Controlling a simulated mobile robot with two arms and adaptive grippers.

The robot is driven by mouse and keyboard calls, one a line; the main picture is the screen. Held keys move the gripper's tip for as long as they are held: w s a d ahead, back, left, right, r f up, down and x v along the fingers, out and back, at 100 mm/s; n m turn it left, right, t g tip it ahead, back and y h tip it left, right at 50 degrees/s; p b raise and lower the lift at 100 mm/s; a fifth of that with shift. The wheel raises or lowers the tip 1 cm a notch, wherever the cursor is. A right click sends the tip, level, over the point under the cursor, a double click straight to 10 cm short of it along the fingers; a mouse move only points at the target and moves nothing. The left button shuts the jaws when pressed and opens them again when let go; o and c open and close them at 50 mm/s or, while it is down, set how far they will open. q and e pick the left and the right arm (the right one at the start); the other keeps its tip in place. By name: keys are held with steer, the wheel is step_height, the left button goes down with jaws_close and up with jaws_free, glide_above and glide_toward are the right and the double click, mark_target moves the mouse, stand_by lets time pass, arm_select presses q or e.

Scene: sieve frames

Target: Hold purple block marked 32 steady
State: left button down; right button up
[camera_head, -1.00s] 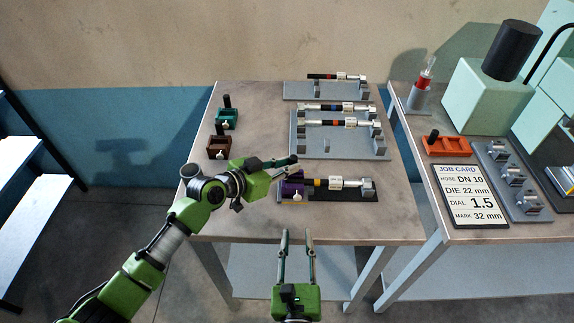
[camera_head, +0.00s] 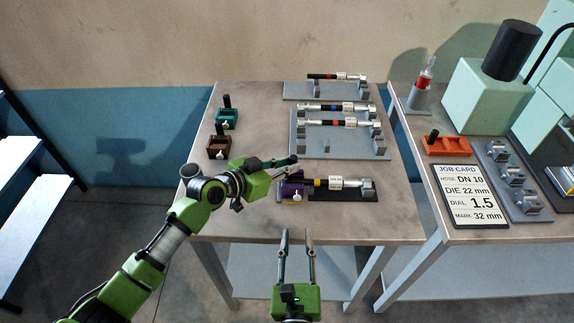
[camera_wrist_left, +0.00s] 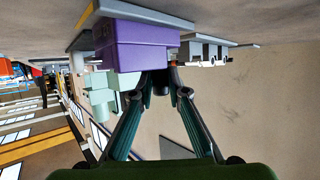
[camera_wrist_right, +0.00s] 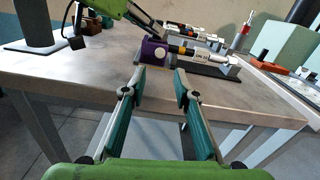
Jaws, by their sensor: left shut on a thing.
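The purple block (camera_head: 291,191) sits at the left end of a dark base (camera_head: 352,195) near the table's front edge. A hose piece (camera_head: 337,183) with a yellow band and silver fitting runs from the block to the right along that base. My left gripper (camera_head: 292,172) is shut on the purple block, which fills the space at its fingertips in the left wrist view (camera_wrist_left: 140,48). The mark 32 is not readable on the block. My right gripper (camera_head: 296,234) is open and empty in front of the table, below the block; the block also shows beyond it in the right wrist view (camera_wrist_right: 153,51).
Green (camera_head: 228,119) and brown (camera_head: 218,147) blocks with handles stand at the table's left. Grey racks with hose pieces (camera_head: 336,148) lie behind. The right-hand table holds an orange block (camera_head: 447,146), a job card (camera_head: 470,195) and a pale green machine (camera_head: 487,95).

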jaws_close()
stand_by(1.4)
